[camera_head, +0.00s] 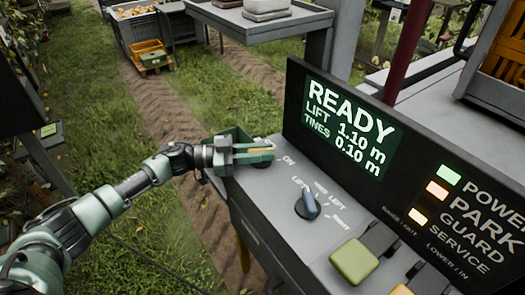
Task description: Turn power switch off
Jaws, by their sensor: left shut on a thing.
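The grey control panel (278,203) fills the right side of the head view. My left gripper (262,156) reaches over its far left end and is shut on the power switch, beside a label that reads ON. The fingers hide nearly all of the switch, so its turned position cannot be told. The display (349,129) reads READY, LIFT 1.10 m and TINES 0.10 m. The POWER lamp (448,175) glows green. My right gripper is not in view.
A blue-grey selector knob (307,206) stands near the gripper on the panel. Grass and a dirt track lie beyond, with an orange crate (148,47) and a grey shelf (262,27).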

